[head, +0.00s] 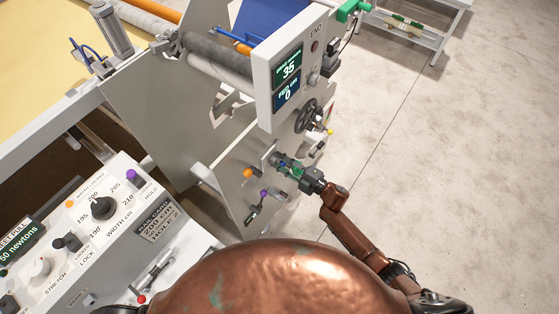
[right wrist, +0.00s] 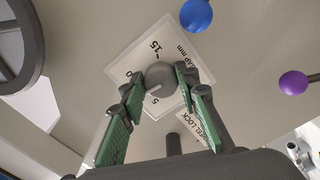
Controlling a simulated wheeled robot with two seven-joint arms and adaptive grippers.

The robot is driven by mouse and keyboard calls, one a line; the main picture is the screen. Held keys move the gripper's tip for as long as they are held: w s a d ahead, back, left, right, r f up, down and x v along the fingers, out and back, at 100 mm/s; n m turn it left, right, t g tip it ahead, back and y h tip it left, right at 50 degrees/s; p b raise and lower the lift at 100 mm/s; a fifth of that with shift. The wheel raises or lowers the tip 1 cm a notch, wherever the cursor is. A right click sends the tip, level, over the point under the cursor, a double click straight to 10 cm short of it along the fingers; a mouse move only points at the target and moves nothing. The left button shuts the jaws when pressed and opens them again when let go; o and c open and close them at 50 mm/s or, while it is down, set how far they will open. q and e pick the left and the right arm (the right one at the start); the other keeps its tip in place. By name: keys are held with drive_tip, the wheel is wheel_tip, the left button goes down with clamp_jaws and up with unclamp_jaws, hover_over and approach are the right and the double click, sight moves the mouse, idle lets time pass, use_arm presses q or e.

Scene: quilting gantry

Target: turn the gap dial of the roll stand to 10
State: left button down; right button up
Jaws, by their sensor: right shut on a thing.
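The gap dial (right wrist: 159,77) is a round grey knob on a white plate marked "GAP mm" (right wrist: 140,47) in the right wrist view. The 15, a 0 and a 5 show around it; the 10 is not readable. A pale pointer line on the knob points down-left, between the 0 and the 5. My right gripper (head: 287,165) is at the side panel of the roll stand (head: 225,185) in the head view, hiding the dial there. Its green-padded fingers close on the dial from both sides. My left gripper is in neither view.
A handwheel (head: 307,115) is above my right gripper. Orange (head: 248,172) and purple (head: 264,194) knobs are at its left. A display box (head: 262,92) reads 35 and 0. A control panel (head: 125,225) stands at lower left. The floor at right is clear.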

drive_tip(key=m+p, duration=0.1)
drive_tip(key=m, duration=0.2)
drive_tip(key=shift+m, duration=0.3)
drive_tip(key=shift+f+m+p, duration=0.1)
drive_tip(key=shift+m+p, duration=0.5)
drive_tip(key=shift+m, duration=0.6)
drive_tip(key=o, duration=1.2)
drive_tip(key=shift+c, duration=0.2)
drive_tip(key=v, duration=1.2)
